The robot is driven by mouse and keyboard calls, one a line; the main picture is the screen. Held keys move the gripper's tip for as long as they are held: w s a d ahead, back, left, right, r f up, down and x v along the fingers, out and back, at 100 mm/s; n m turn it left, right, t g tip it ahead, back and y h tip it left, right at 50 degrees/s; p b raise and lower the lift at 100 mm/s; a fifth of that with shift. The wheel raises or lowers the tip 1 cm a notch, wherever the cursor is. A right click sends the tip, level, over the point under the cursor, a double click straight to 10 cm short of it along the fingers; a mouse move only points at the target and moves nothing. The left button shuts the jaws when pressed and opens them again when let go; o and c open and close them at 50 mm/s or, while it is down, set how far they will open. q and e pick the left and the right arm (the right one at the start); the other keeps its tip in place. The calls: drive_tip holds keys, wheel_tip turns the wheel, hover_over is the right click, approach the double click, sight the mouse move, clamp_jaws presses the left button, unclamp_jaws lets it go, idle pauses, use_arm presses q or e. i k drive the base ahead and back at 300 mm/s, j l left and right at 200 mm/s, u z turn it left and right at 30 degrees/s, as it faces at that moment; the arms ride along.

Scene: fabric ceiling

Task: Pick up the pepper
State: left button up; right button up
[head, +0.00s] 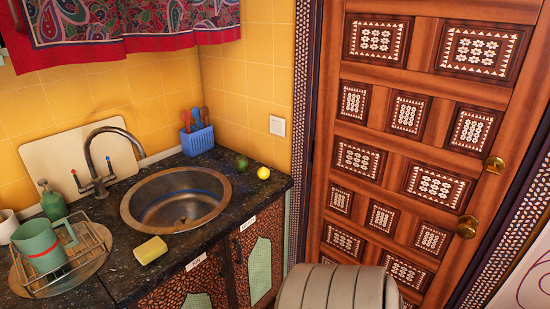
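I cannot clearly make out a pepper. A small dark green rounded thing (242,163) lies on the dark counter to the right of the sink, near the wall. It is too small to tell whether it is a pepper. A yellow round fruit (263,173), which looks like a lemon, lies just to its right, near the counter's right end. Neither of my grippers is in view.
The dark speckled counter (125,275) holds a round metal sink (180,207) with a tap (98,160), a yellow sponge (151,250), a blue utensil holder (197,141) and a wire rack (88,262) with a green mug (40,247). A wooden door (400,150) stands right.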

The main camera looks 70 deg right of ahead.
sight(242, 163)
drive_tip(key=z, duration=2.05)
drive_tip(key=u, duration=2.3)
drive_tip(key=z, duration=2.3)
drive_tip(key=i+l+z, duration=0.15)
drive_tip(key=i+j, duration=0.05)
drive_tip(key=i, duration=0.05)
